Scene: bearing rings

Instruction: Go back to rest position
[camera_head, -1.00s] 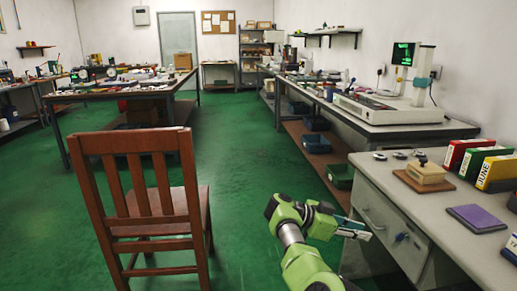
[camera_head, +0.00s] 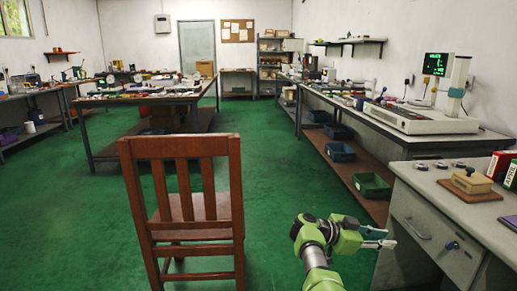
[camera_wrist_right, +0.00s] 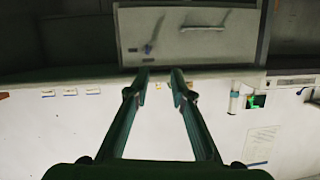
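My right gripper (camera_head: 378,238) is at the lower right of the head view, in front of the grey desk (camera_head: 408,205) and left of its drawer. In the right wrist view its two fingers (camera_wrist_right: 161,80) stand apart with nothing between them, so it is open and empty. The desk's drawer front (camera_wrist_right: 190,35) shows beyond the fingertips there. My left gripper is not in view. Several small ring-like parts (camera_head: 440,165) lie on the desk top, too small to make out well.
A wooden chair (camera_head: 190,180) stands left of my right arm. A wooden-based block (camera_head: 472,182) sits on the desk. A bench with a measuring machine (camera_head: 425,118) runs along the right wall, bins (camera_head: 340,152) below. Green floor (camera_head: 270,180) is clear between chair and bench.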

